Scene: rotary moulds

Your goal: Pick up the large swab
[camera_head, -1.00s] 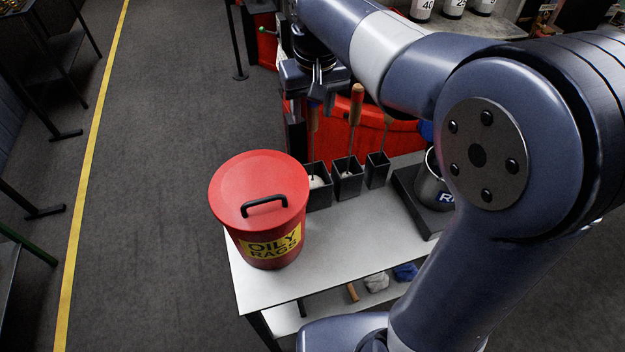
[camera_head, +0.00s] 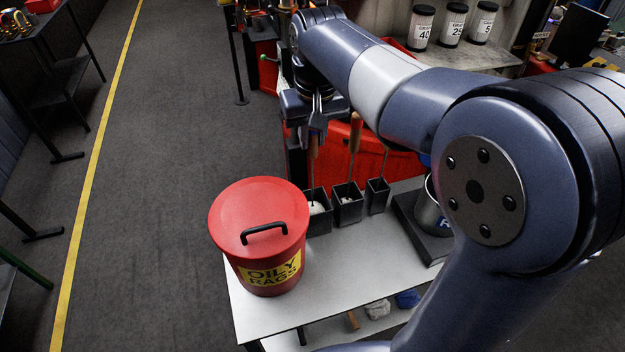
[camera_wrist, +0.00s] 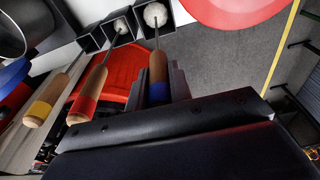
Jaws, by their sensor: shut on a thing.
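The large swab has a wooden handle with a blue band (camera_wrist: 158,75), a thin shaft and a fluffy white head (camera_wrist: 156,14). In the head view its white head (camera_head: 316,208) shows inside the leftmost of three dark square holders (camera_head: 320,224). My gripper (camera_head: 317,128) is above that holder, shut on the swab's handle. In the wrist view my gripper's fingers (camera_wrist: 160,92) are on either side of the handle near the blue band. The swab looks upright. My gripper hides the top of the handle in the head view.
Two other swabs, red-banded (camera_wrist: 90,90) and yellow-banded (camera_wrist: 50,92), stand in the neighbouring holders. A red oily-rags bin (camera_head: 260,235) stands just in front on the white table (camera_head: 330,268). A metal pot (camera_head: 430,210) is to the right, with a red cabinet (camera_head: 385,160) behind.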

